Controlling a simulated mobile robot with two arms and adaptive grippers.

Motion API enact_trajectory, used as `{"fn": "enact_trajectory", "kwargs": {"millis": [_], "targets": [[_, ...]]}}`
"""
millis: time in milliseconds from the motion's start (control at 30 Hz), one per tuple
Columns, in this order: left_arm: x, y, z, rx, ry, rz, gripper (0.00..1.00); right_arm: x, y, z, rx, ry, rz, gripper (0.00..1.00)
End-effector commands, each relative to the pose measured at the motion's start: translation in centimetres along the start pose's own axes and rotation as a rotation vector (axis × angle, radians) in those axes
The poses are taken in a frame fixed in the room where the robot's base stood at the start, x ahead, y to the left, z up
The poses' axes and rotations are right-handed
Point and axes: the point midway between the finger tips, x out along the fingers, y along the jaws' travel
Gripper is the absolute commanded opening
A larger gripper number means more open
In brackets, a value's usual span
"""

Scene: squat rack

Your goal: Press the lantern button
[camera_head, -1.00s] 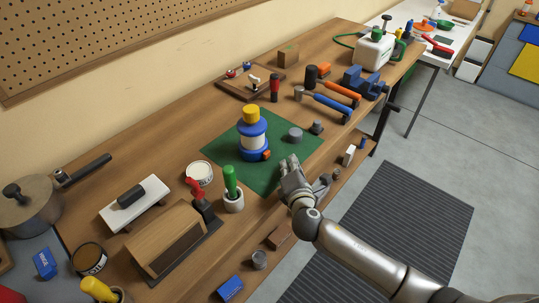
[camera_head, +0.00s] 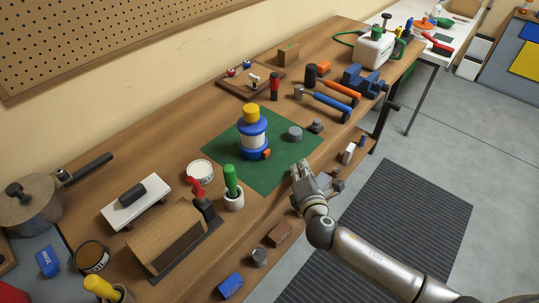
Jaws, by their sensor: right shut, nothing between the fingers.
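The lantern (camera_head: 253,137) stands upright on a green mat (camera_head: 292,168) on the wooden workbench. It has a blue body, a pale middle band and a yellow top. A small orange button (camera_head: 266,153) shows low on its right side. My right gripper (camera_head: 302,166) is shut and empty near the front edge of the mat, to the right of the button and apart from it. My left gripper is not in view.
A green-handled tool in a white cup (camera_head: 233,198), a white tin (camera_head: 200,172) and a red-handled tool (camera_head: 195,187) stand left of the mat. A grey puck (camera_head: 295,133) lies on the mat. Hammers (camera_head: 325,103) lie behind it.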

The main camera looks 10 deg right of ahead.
Motion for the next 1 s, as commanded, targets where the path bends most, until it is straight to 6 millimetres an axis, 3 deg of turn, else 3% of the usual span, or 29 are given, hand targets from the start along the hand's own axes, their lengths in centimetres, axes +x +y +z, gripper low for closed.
{"fn": "enact_trajectory", "kwargs": {"millis": [33,167,1000], "targets": [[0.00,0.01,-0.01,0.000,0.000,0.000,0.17,0.01,0.01,-0.01,0.000,0.000,0.000,0.00],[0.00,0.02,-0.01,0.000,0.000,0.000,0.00,0.01,0.01,-0.01,0.000,0.000,0.000,0.00],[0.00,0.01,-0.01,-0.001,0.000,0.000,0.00,0.01,0.01,-0.01,0.000,0.000,0.000,0.00]]}}
